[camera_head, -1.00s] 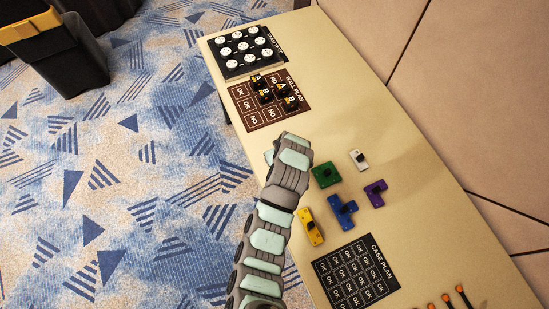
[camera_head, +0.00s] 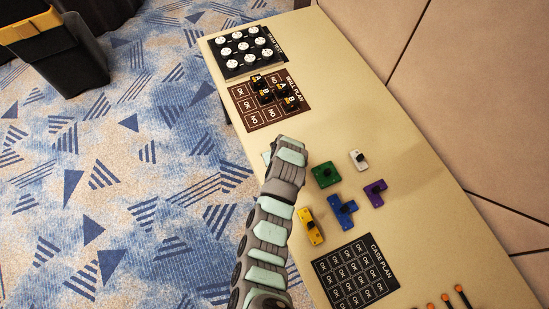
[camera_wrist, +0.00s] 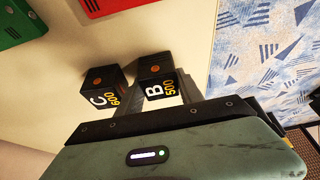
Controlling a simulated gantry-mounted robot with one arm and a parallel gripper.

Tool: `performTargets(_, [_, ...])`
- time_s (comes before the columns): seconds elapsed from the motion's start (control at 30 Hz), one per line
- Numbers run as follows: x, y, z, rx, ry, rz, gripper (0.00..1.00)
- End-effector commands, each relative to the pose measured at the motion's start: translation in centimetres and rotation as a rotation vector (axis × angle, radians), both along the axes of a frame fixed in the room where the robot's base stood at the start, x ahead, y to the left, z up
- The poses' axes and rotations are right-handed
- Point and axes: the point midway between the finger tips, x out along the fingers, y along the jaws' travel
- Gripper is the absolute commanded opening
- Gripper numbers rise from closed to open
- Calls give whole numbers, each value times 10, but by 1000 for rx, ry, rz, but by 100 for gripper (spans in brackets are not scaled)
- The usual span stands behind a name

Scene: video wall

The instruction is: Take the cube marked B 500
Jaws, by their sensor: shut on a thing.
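The black cube marked B 500 (camera_wrist: 156,74) is in the wrist view, with white and yellow lettering and an orange-brown dot on top. My gripper (camera_wrist: 158,88) is shut on it, one finger on either side. A similar black cube marked C 600 (camera_wrist: 104,88) stands close by on the left, outside the fingers. In the head view my arm hides my gripper and both of these cubes. Whether the B 500 cube is clear of the table cannot be told.
A wall plan board (camera_head: 254,118) bears several black cubes. Behind it is a board with white discs (camera_head: 240,49). Green (camera_head: 326,176), blue (camera_head: 341,211), yellow (camera_head: 311,228), purple (camera_head: 375,193) and white (camera_head: 358,159) pieces lie right of my arm. A case plan board (camera_head: 350,277) lies nearer.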

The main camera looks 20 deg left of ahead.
Motion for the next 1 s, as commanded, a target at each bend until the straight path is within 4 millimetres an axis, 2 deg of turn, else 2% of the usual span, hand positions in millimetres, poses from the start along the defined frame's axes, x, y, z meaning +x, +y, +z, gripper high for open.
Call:
performTargets(0.07, [0,0,0,0,0,0,23])
performTargets(0.33, [0,0,0,-1,1,0,1])
performTargets(0.6, [0,0,1,0,0,0,1])
performTargets(0.77, [0,0,8,1,-1,0,1])
performTargets(0.87, [0,1,19,0,-2,1,1])
performTargets(1.0, [1,1,52,1,-6,-1,1])
